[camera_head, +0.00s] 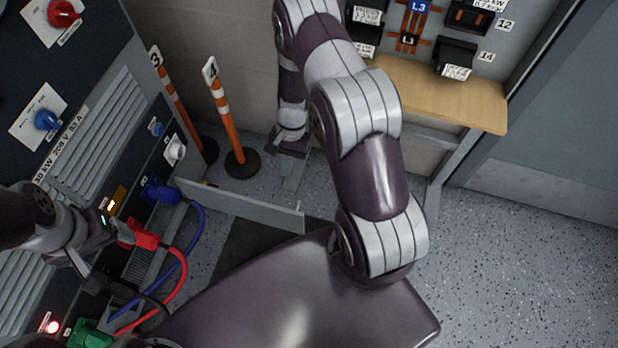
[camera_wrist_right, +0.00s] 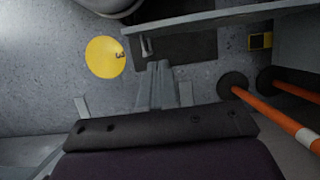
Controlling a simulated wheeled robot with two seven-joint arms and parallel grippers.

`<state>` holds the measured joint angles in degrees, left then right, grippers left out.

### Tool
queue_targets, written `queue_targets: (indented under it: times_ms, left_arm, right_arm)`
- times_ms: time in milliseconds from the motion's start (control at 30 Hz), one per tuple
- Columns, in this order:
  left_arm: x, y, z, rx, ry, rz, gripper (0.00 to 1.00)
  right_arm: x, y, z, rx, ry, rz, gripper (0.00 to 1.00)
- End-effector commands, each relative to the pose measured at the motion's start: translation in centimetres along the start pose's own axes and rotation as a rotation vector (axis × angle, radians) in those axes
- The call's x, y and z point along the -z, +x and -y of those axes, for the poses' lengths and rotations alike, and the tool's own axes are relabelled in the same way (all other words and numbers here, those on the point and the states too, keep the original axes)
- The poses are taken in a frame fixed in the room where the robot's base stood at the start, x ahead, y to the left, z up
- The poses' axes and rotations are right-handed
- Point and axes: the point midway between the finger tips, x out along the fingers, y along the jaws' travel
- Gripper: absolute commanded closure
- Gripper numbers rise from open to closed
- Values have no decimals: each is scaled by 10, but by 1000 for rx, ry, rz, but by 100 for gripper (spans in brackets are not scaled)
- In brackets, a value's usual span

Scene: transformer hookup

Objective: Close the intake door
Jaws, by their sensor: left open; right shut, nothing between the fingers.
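The intake door (camera_head: 245,205) is a low grey panel. It stands open, sticking out from the lower front of the dark cabinet on the left over the floor. It also shows along the top of the right wrist view (camera_wrist_right: 225,19). My right gripper (camera_head: 291,178) is shut and empty, pointing down beyond the door's free end in the head view. Its fingers (camera_wrist_right: 160,85) show below the door in the wrist view, with no clear contact. My left gripper (camera_head: 122,232) is open at the red plug (camera_head: 144,236) on the cabinet front; its fingertips are partly hidden.
Blue (camera_head: 161,192) and green (camera_head: 90,335) plugs sit on the cabinet; red and blue cables hang before it. Orange-white posts (camera_head: 228,120) stand behind the door. A dark mat (camera_wrist_right: 175,46) and yellow disc (camera_wrist_right: 104,57) mark the floor. Floor at right is clear.

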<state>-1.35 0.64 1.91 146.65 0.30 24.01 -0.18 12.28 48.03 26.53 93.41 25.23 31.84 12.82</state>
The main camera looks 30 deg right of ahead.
Motion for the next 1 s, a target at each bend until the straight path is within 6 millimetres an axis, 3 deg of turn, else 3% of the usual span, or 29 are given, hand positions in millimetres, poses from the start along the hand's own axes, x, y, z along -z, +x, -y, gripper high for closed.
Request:
queue_targets:
  times_ms: [500,700,1000]
  left_arm:
    - [-4,35,0,0,0,0,22]
    - [-5,38,0,0,0,0,22]
    - [-5,38,0,0,0,0,22]
  right_arm:
    - [-2,87,-2,-6,8,6,100]
    - [-3,99,-2,-6,7,5,100]
    - [-3,99,-2,-6,7,5,100]
